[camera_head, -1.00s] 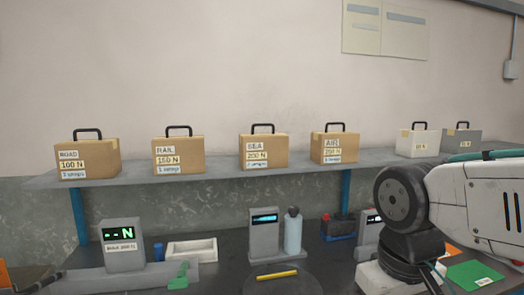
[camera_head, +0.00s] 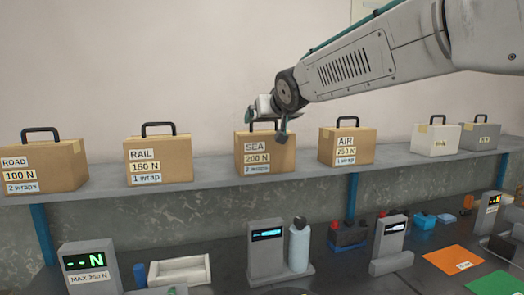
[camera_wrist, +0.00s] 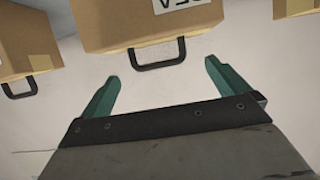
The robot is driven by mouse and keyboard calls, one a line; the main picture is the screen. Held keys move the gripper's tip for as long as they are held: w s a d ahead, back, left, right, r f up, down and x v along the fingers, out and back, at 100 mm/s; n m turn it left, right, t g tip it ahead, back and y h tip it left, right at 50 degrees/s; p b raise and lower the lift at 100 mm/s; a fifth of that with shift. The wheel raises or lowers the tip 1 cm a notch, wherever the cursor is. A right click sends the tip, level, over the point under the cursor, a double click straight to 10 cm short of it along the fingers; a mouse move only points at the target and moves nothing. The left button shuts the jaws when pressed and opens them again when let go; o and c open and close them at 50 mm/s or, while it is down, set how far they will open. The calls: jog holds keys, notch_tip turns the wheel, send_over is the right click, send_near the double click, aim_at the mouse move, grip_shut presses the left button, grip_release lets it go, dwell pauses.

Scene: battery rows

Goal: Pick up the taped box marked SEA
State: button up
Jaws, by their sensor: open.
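The brown box marked SEA (camera_head: 286,158) stands on the wall shelf, with labels reading SEA, 200 N and 2 wraps. In the wrist view the box (camera_wrist: 110,25) is at the top, its label partly cut off and upside down, with a strip of tape on its side. Its dark handle (camera_wrist: 158,66) lies in line with the gap between my fingertips. My gripper (camera_head: 266,122) is open and empty, at the handle's height in front of the box. The wrist view shows its two teal fingers (camera_wrist: 161,72) apart. I cannot tell whether the handle is between them.
RAIL (camera_head: 160,160) stands left of SEA and AIR (camera_head: 347,146) right, with ROAD (camera_head: 45,168) at far left. Two plainer boxes, white (camera_head: 432,139) and grey (camera_head: 478,138), stand further right. Below the shelf (camera_head: 215,172), the bench holds force displays (camera_head: 267,250) and a bottle (camera_head: 299,247).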

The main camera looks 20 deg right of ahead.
jog(key=x, duration=0.7)
jog(key=shift+w+d+f, duration=0.2)
jog(key=shift+w, duration=0.05)
jog(key=c, duration=1.8)
jog(key=shift+r, duration=0.25)
jog(key=shift+c, duration=0.7)
